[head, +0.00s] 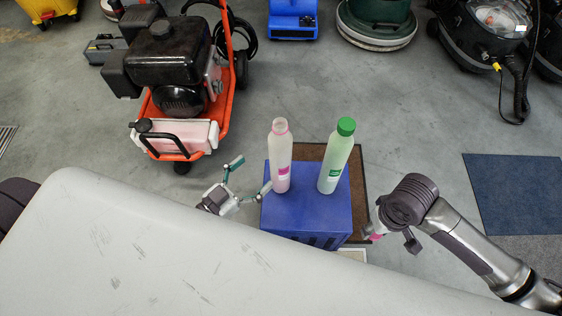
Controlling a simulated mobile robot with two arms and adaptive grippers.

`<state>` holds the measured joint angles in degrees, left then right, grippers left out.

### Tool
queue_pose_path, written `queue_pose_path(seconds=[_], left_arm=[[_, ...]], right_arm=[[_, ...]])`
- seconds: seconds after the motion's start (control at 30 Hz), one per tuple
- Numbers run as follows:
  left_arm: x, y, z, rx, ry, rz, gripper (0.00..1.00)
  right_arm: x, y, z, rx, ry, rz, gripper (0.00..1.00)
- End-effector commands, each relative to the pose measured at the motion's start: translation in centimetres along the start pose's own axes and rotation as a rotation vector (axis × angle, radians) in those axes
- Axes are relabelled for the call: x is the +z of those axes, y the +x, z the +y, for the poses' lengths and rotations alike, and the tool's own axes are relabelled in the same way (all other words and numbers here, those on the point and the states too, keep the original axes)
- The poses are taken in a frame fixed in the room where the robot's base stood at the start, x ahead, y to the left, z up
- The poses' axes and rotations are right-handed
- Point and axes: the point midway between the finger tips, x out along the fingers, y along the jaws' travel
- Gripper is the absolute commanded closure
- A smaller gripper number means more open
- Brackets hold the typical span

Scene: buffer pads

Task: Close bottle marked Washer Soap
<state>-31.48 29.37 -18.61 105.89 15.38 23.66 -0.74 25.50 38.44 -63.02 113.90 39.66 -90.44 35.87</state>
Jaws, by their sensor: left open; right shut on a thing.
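Two pale bottles stand upright on a blue crate (336,216). The left bottle (281,157) has a pink label and an open top with no cap on it. The right bottle (336,160) has a green label and a green cap. The label words are too small to read. My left gripper (251,174) is open, just left of the pink-labelled bottle, with one finger close to its lower side; I cannot tell whether it touches. My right gripper (373,233) is right of the crate, shut on a small pink thing (376,237), perhaps a cap, mostly hidden by the gripper.
A brown mat (358,182) lies under the crate. An orange machine (226,75) stands behind on the left. A blue mat (512,190) lies at the right. Other cleaning machines stand along the back. The floor behind the bottles is clear.

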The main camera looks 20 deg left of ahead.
Motion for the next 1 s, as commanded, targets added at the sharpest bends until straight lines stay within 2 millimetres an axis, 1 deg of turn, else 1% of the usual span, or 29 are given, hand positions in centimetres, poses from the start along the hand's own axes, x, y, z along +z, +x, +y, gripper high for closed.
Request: queue_pose_path(seconds=[0.03,0.1,0.2,0.33,0.67,0.77,0.87,1.0], left_arm=[[0.2,1.1,0.0,0.0,0.0,0.006,0.1],[0.1,2.4,0.0,0.0,0.0,0.005,0.1],[0.1,3.7,0.0,0.0,0.0,0.004,0.1],[0.1,4.4,0.0,0.0,0.001,0.001,0.1],[0.1,4.7,0.0,0.0,0.001,0.001,0.1],[0.2,5.8,0.0,0.0,0.0,0.003,0.1],[0.2,7.5,0.0,0.0,0.001,0.005,0.1],[0.1,9.2,0.0,-0.001,0.0,0.001,0.1]], right_arm=[[0.0,0.6,0.0,0.0,0.0,0.0,0.69],[0.0,0.9,0.0,0.0,0.0,0.0,0.69],[0.0,1.2,0.0,0.0,0.0,0.0,0.69],[0.0,1.2,0.0,0.0,0.0,0.0,0.69],[0.0,1.4,0.0,0.0,0.0,0.0,0.69],[0.0,2.0,0.0,0.0,0.0,0.0,0.69],[0.0,2.8,0.0,0.0,0.0,0.0,0.69],[0.0,3.1,0.0,0.0,0.0,0.0,0.69]])
